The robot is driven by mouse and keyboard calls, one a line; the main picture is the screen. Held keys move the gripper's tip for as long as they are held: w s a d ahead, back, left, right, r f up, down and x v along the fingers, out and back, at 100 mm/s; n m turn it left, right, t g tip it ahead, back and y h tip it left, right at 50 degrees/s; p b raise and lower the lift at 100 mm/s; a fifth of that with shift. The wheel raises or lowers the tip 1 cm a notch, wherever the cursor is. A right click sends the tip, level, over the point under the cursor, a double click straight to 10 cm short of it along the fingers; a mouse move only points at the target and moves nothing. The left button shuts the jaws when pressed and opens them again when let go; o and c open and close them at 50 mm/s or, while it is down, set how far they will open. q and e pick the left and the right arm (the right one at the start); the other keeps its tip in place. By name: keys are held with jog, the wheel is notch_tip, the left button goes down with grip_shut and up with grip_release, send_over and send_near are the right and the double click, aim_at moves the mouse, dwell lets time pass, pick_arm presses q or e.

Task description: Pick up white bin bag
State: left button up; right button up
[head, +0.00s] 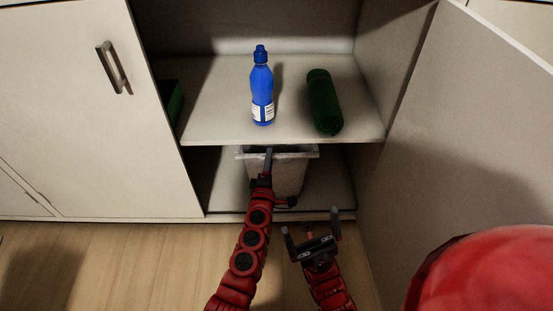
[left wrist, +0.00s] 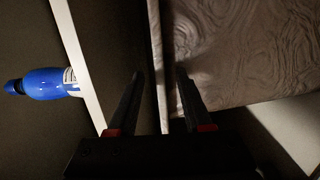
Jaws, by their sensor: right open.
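A pale grey-white bin (head: 291,172), perhaps lined by the white bag, stands on the cabinet's lower level. I cannot clearly tell bag from bin. My left gripper (head: 269,158) is at its front rim. In the left wrist view, the left gripper's fingers (left wrist: 158,73) are apart, with the rim's edge between or just beyond them. A pale, wrinkle-patterned surface (left wrist: 245,50) of the bin or bag fills the right there. My right gripper (head: 311,226) is open and empty, low in front of the cabinet. The bin's inside is mostly hidden by the shelf.
A blue bottle (head: 262,88) stands on the shelf (head: 215,105) above the bin. A dark green roll (head: 324,102) lies to its right. An open cabinet door (head: 460,130) bounds the right side. A red round object (head: 485,275) is at lower right.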

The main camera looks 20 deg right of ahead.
pick_arm(q)
grip_shut()
dwell(0.3)
